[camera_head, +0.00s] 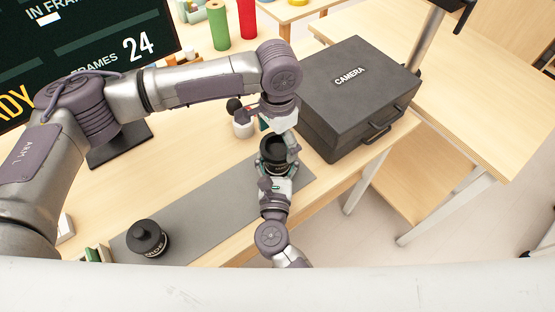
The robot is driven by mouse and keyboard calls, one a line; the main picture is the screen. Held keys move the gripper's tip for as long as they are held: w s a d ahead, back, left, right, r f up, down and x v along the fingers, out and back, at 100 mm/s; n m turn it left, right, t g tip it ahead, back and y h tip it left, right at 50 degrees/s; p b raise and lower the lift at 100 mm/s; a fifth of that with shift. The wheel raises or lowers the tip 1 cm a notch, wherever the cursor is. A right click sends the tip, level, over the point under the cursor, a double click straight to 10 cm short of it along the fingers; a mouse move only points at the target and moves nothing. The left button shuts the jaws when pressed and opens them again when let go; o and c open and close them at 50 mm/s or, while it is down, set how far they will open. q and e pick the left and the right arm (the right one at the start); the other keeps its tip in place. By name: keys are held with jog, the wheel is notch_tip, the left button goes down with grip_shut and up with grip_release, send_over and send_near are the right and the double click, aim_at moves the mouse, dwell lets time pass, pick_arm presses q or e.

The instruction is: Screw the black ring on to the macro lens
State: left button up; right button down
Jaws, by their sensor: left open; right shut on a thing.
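My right gripper (275,179), its arm coming up from the bottom, is shut on a black round lens-like piece (272,151) near the mat's far right end. Its label is not readable, so I cannot tell if it is the macro lens. My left gripper (280,121) points down just above this piece and is open; I cannot tell whether its fingers touch it. I cannot make out the black ring as a separate part.
The grey mat (205,200) is bare between the two black pieces. A black CAMERA case (358,95) stands right of the grippers. A small white-and-black item (242,125) is left of my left gripper. A monitor (85,50) and green (218,25) and red (247,18) cylinders stand behind.

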pick_arm(q)
notch_tip(320, 180, up, 10)
jog(key=shift+r, duration=0.25)
pick_arm(e)
jog(key=shift+c, duration=0.3)
grip_release()
jog(key=s, duration=1.2)
jog(key=shift+a, duration=0.3)
pick_arm(q)
jog(key=shift+f, duration=0.1)
